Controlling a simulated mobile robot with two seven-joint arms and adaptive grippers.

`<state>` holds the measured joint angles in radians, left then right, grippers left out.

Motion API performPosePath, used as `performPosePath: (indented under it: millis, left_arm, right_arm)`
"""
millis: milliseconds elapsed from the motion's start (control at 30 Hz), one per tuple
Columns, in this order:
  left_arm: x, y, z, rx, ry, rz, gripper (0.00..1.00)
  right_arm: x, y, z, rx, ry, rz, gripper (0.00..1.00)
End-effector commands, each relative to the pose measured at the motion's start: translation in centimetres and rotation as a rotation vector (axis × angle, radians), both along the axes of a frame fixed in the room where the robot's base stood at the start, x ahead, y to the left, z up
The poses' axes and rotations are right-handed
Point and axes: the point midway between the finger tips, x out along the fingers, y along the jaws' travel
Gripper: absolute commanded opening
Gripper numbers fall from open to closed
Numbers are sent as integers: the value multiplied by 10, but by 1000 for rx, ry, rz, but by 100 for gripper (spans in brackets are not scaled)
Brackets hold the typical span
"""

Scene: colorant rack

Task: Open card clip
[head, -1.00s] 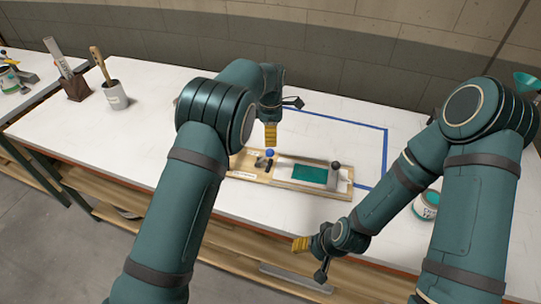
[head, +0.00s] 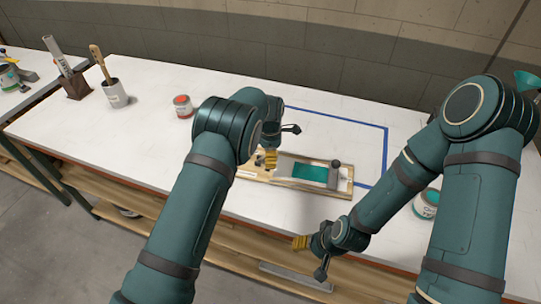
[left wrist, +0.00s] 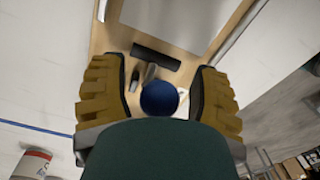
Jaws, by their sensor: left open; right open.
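The card clip shows in the left wrist view as a dark bar (left wrist: 157,56) with a lever ending in a blue ball knob (left wrist: 160,98). It sits on a wooden board (head: 285,184) carrying a teal card (head: 310,174). My left gripper (head: 270,158) is over the board's left end, and it also shows in the left wrist view (left wrist: 160,105). Its yellow fingers are open, one on either side of the blue knob; I cannot tell whether they touch it. In the head view the gripper hides the knob. My right gripper (head: 301,242) is open and empty at the table's front edge.
A dark-knobbed applicator (head: 335,170) sits at the card's right end. A red-topped can (head: 182,106), a brush cup (head: 115,93) and a dark block (head: 77,85) stand at the left. A teal paint can (head: 427,204) stands near my right arm. The blue-taped area (head: 350,122) behind looks clear.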

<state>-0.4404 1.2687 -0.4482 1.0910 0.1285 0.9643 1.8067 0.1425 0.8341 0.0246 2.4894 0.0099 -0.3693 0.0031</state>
Motion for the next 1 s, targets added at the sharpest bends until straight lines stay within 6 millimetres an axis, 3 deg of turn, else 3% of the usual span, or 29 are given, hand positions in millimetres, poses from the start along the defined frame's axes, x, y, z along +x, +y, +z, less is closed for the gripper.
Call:
performPosePath:
  millis: [33, 167, 200, 667, 1000]
  left_arm:
    - [0, 0, 0, 0, 0, 0, 50]
    - [0, 0, 0, 0, 0, 0, 4]
    - [0, 0, 0, 0, 0, 0, 0]
    - [0, 1, 1, -10, 3, 2, 0]
    - [3, 10, 7, -167, 37, 6, 0]
  right_arm:
    - [0, 0, 0, 0, 0, 0, 60]
    - [0, 0, 0, 0, 0, 0, 60]
    - [0, 0, 0, 0, 0, 0, 60]
    - [0, 0, -1, 0, 0, 0, 60]
    - [0, 0, -10, -2, 0, 0, 60]
